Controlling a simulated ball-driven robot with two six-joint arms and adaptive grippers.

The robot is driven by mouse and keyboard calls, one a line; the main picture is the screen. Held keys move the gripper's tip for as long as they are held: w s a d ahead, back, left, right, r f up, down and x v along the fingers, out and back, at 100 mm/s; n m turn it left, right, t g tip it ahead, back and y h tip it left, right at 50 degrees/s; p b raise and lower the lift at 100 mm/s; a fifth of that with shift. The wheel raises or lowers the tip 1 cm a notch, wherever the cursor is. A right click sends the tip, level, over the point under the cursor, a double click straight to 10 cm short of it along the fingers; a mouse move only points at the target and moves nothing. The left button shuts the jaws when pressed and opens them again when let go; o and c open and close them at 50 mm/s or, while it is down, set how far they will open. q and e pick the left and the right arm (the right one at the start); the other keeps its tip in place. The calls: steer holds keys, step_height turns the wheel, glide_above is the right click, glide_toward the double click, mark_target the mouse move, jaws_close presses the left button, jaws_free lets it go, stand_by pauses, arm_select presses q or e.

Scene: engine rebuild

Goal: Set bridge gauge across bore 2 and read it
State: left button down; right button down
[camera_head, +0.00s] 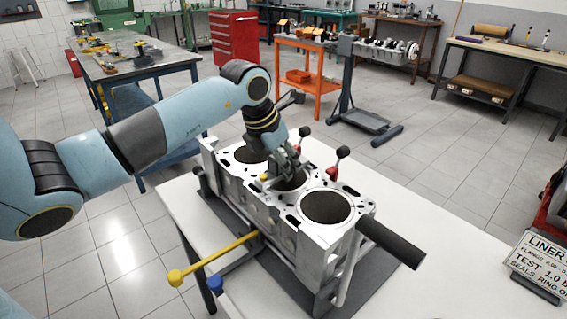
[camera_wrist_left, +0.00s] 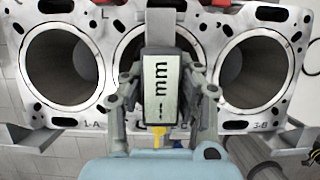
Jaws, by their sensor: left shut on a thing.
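The engine block (camera_head: 283,201) stands on a white table, with three round bores in its top deck. My left gripper (camera_head: 291,168) is over the middle bore, bore 2 (camera_head: 290,181), and partly hides it. In the left wrist view, my left gripper (camera_wrist_left: 163,95) is shut on the bridge gauge (camera_wrist_left: 163,84). The gauge's display faces the camera and shows dashes and "mm", with no number. A yellow tip (camera_wrist_left: 159,136) shows at its lower end. The gauge covers much of bore 2 (camera_wrist_left: 133,45). I cannot tell whether it touches the deck. My right gripper is not in view.
Two black-knobbed levers (camera_head: 342,153) rise behind the block's far edge. A black handle (camera_head: 392,242) sticks out at its right, and a yellow-handled rod (camera_head: 215,259) at its front left. A sign (camera_head: 541,262) stands at the right.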

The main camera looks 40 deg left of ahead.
arm_select(q)
steer(key=c, duration=1)
jaws_free()
steer(key=shift+o, duration=0.5)
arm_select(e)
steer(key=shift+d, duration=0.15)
arm_select(q)
steer(key=shift+r, duration=0.1)
steer(key=v, duration=1.1)
steer(key=shift+s+r, duration=0.25)
steer(key=shift+r, duration=0.1)
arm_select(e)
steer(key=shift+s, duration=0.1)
